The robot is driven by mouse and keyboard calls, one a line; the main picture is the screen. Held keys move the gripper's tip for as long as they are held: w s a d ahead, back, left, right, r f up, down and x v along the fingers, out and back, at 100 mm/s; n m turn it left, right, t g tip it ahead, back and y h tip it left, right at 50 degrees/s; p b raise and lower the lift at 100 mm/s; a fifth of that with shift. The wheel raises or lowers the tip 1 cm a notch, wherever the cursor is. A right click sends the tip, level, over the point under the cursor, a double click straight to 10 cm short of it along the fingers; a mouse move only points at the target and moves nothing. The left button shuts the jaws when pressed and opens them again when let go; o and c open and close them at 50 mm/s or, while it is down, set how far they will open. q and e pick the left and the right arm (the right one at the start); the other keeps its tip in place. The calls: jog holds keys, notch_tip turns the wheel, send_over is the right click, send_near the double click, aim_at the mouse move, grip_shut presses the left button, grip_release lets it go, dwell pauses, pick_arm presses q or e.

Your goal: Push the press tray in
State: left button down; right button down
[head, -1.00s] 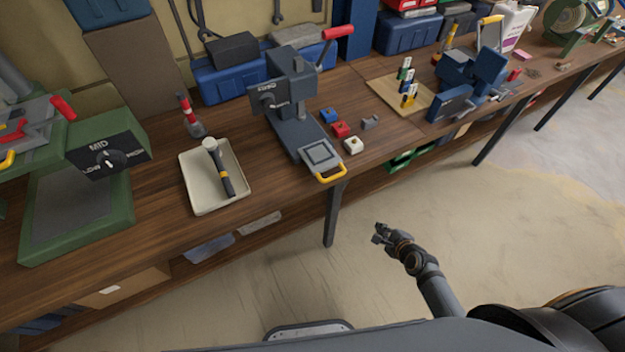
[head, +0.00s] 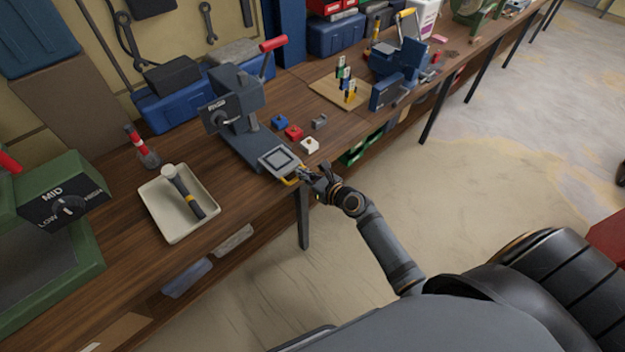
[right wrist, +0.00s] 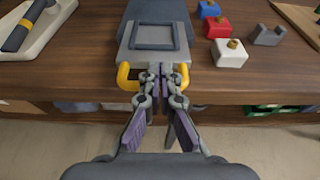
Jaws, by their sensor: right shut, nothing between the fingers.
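The press (head: 236,104) is a dark grey machine with a red lever and a dial, standing on the wooden bench. Its tray (head: 281,160) sticks out at the front towards the bench edge, with a yellow handle (head: 291,181). The tray also fills the top middle of the right wrist view (right wrist: 155,35), and its handle (right wrist: 123,76) shows on both sides of my fingers. My right gripper (head: 307,174) is shut and empty, its fingertips (right wrist: 160,72) at the middle of the handle, against or just above the tray's front; contact is hard to tell. My left gripper is not in view.
Blue, red, white and grey blocks (head: 294,132) lie right of the tray. A cream tray (head: 163,219) with a hammer is to the left. A wooden board (head: 327,92) with coloured pegs is further right. The floor before the bench is open.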

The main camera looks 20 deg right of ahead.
aim_at(274, 151)
jog(key=shift+x, duration=1)
jog(key=shift+d, duration=0.1)
jog(key=shift+w, duration=0.1)
jog(key=w+a, duration=0.1)
jog(key=w, duration=0.3)
jog(key=w+a+b, duration=0.1)
jog(key=w+a, duration=0.1)
jog(key=w, duration=0.2)
jog(key=w+a, duration=0.1)
jog(key=w, duration=0.3)
jog(key=shift+a+f, duration=0.15)
jog(key=shift+a, duration=0.05)
jog(key=shift+w, duration=0.15)
